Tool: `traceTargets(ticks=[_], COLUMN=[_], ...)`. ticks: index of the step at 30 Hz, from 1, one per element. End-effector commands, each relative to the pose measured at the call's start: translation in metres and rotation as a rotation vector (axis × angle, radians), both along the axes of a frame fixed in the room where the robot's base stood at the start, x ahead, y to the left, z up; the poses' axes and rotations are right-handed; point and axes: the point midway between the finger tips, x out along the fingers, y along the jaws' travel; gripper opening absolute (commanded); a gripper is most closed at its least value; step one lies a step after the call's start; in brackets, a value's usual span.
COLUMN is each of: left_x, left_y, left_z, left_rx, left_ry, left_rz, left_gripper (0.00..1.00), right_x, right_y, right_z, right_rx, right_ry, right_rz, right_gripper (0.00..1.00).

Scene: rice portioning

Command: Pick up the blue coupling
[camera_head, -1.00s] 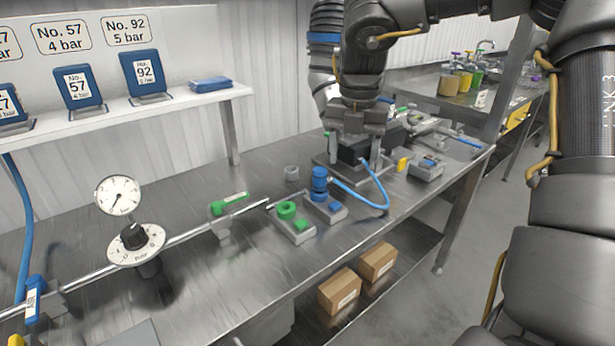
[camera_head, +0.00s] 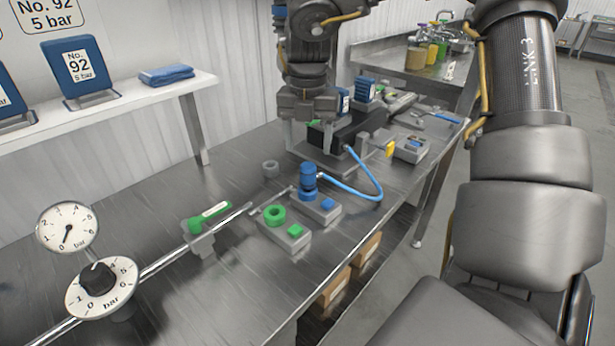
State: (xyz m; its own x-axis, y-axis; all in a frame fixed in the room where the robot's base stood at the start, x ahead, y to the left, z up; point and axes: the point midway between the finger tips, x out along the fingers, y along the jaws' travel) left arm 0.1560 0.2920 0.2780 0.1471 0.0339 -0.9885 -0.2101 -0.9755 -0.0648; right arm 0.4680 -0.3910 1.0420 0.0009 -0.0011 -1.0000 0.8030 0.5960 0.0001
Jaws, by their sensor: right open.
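The blue coupling (camera_head: 308,178) is a ribbed blue cylinder, standing upright on a small grey block with a blue button (camera_head: 327,204). A blue hose (camera_head: 352,191) curves from beside it back to a black unit (camera_head: 347,131). My right gripper (camera_head: 312,155) points down, open and empty, behind and just above the coupling. Its fingers appear apart from the coupling, though the exact gap in depth is unclear. My left gripper is not in view.
A green ring (camera_head: 274,215) sits on a neighbouring grey block. A grey ring (camera_head: 270,168) stands left of the coupling. A pressure gauge (camera_head: 67,227), dial (camera_head: 100,287) and green-handled valve (camera_head: 209,218) line the rail. Bare metal bench (camera_head: 150,220) lies at left.

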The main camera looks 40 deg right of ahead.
Motion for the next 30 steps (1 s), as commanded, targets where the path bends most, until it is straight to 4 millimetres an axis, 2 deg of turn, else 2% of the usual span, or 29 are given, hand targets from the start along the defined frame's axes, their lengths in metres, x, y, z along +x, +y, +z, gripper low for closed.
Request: traceTargets(ticks=[3, 12, 15, 18, 21, 30], left_x=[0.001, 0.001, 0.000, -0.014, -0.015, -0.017], left_y=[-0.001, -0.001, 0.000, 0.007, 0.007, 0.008], left_z=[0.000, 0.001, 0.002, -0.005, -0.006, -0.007], left_rx=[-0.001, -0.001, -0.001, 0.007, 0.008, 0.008], left_ry=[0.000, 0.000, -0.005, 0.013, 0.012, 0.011], left_rz=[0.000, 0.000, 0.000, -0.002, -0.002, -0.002], left_gripper=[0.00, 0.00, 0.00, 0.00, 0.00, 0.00], right_x=[-0.001, -0.002, -0.003, -0.005, -0.004, -0.004], right_y=[-0.001, -0.001, -0.002, -0.002, -0.002, -0.002], right_z=[-0.017, -0.028, -0.042, -0.057, -0.069, -0.076], right_rx=[0.001, 0.001, 0.003, 0.002, 0.001, 0.000], right_ry=[0.002, 0.001, 0.004, 0.004, 0.002, -0.001], right_rz=[0.000, -0.003, -0.003, -0.004, -0.005, -0.005], right_gripper=[0.62, 0.62, 0.62, 0.62, 0.62, 0.62])
